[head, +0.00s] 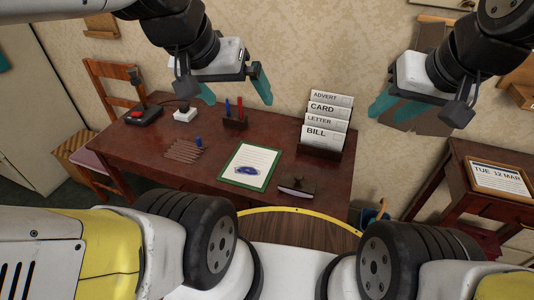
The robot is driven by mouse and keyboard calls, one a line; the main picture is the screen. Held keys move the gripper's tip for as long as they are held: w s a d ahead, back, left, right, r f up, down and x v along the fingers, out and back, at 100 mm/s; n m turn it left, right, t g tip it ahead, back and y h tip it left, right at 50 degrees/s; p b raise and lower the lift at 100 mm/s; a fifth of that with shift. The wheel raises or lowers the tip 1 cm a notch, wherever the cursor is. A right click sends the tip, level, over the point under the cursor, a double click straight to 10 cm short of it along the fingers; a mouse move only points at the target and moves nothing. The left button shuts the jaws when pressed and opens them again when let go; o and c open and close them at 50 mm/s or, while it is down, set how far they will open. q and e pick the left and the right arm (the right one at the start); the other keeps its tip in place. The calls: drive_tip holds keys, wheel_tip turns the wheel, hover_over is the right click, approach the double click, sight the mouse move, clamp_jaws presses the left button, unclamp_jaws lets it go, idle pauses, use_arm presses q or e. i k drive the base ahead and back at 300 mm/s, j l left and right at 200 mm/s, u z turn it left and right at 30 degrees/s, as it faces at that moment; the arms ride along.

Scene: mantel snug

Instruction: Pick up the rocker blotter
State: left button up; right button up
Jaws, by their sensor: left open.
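The rocker blotter (297,187), a dark piece with a pale underside, appears to lie near the front edge of the red-brown desk (200,182), right of the green-edged paper. My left gripper (236,92) is open and empty, high above the back of the desk, with its teal fingers wide apart. My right gripper (396,107) hangs high at the right, well away from the blotter. Its teal fingers overlap from this angle, so its opening is unclear.
A letter rack (325,128) with labelled cards stands behind the blotter. A green-edged paper (249,166) with a blue mark, a pen holder (235,123), a joystick (143,113) and a white-and-black item (185,114) are on the desk. A side table (458,212) stands right.

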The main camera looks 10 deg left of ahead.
sight(296, 185)
drive_tip(key=k+j+z, duration=0.2)
drive_tip(key=z, duration=0.25)
drive_tip(key=k+j+z, duration=0.2)
drive_tip(key=z, duration=0.2)
